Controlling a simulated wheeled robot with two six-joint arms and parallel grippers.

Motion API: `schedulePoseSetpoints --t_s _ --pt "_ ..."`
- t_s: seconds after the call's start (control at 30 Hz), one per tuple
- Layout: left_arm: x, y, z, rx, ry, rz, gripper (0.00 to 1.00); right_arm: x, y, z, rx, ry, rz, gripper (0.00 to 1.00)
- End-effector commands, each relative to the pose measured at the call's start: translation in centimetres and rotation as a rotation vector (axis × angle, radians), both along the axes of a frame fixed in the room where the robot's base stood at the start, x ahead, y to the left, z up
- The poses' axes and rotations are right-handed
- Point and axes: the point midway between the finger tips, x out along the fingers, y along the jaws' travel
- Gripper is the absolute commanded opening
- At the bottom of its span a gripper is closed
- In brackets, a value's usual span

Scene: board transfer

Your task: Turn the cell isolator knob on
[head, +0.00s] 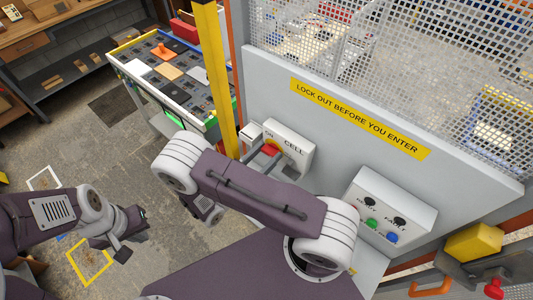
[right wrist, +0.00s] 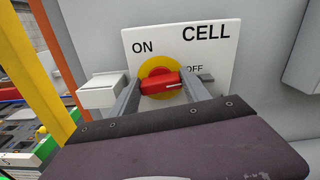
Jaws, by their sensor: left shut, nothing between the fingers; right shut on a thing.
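The cell isolator knob (right wrist: 158,84) is a red handle on a yellow disc (right wrist: 152,69), on a white plate marked CELL, ON and OFF. Its handle lies nearly level in the right wrist view, with its white mark at the right end, below the OFF label. My right gripper (right wrist: 163,92) is shut on the knob, one finger at each end of the handle. In the head view the red knob (head: 270,149) shows just past my right arm, which hides most of that gripper. My left gripper (head: 124,254) is shut and empty over the floor at the left.
A second control box (head: 392,208) with black knobs and green and blue buttons is right of the cell box. A yellow post (head: 214,70) and a parts table (head: 125,62) stand left of the panel.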

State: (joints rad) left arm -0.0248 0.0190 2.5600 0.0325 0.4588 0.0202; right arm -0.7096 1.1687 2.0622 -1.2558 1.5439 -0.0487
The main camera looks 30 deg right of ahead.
Motion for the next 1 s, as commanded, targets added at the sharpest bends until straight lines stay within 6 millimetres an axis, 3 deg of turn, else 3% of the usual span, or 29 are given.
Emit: schedulePoseSetpoints --t_s 1.0 --pt "0.0 0.0 1.5 0.0 0.0 0.0 0.0 0.2 0.1 -0.4 -0.359 0.88 -0.002 0.14"
